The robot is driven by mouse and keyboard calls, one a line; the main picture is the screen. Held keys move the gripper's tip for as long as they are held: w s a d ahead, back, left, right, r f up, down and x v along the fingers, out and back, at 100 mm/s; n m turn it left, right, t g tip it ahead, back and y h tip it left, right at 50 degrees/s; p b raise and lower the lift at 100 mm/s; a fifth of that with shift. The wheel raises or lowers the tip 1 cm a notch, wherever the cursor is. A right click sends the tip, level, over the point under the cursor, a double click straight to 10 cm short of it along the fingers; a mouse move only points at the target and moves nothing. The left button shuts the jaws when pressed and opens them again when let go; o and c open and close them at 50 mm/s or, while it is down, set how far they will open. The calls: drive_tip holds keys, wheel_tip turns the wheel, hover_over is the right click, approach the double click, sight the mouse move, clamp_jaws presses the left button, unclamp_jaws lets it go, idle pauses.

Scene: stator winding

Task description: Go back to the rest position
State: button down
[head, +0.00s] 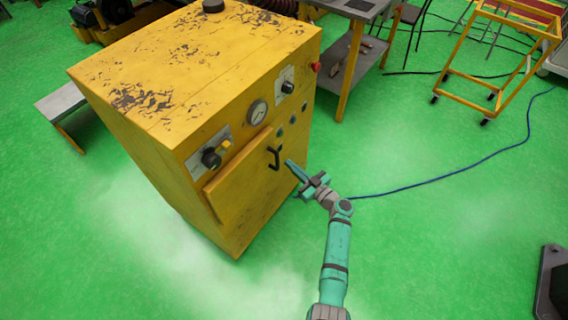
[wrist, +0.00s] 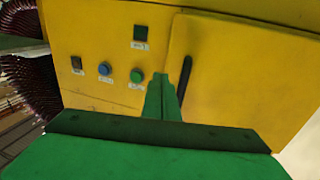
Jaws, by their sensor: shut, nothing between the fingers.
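My gripper (head: 291,165) is at the front of the yellow cabinet (head: 192,62), close to the dark door handle (head: 275,157). In the wrist view the green fingers of my gripper (wrist: 162,80) are together with nothing between them. The handle (wrist: 186,77) stands just to the right of the fingertips there, and I cannot tell whether they touch it. The cabinet door (wrist: 235,80) looks shut in both views. My arm reaches up from the bottom of the head view.
The cabinet front carries a gauge (head: 257,112), knobs and a red button (head: 315,67). The wrist view shows a green button (wrist: 136,75) and a blue button (wrist: 105,68). A yellow cart (head: 497,60) and a blue cable (head: 455,172) are at right.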

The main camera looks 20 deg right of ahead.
drive_tip(key=d+v, duration=0.1)
drive_tip(key=v, duration=0.7)
drive_tip(key=shift+d, duration=0.5)
drive_tip(key=shift+a, duration=0.1)
drive_tip(key=s+a+r+m+t+h, duration=0.2)
drive_tip(key=s+a+r+t, duration=0.1)
drive_tip(key=a, duration=0.9)
drive_tip(key=s+a+r+m+t+h, duration=0.2)
drive_tip(key=a+r+h, duration=0.1)
drive_tip(key=a, duration=1)
drive_tip(key=s+a+r+g, duration=0.2)
drive_tip(key=s+r, duration=0.1)
drive_tip(key=s, duration=0.7)
drive_tip(key=s+a+r+g+h, duration=0.1)
drive_tip(key=s+a+r+g, duration=0.1)
drive_tip(key=s, duration=0.9)
drive_tip(key=s+a+r+g, duration=0.2)
drive_tip(key=s+r, duration=0.2)
drive_tip(key=s, duration=0.7)
drive_tip(key=shift+g, duration=0.3)
drive_tip(key=shift+s+a+r, duration=0.1)
drive_tip(key=shift+r, duration=0.05)
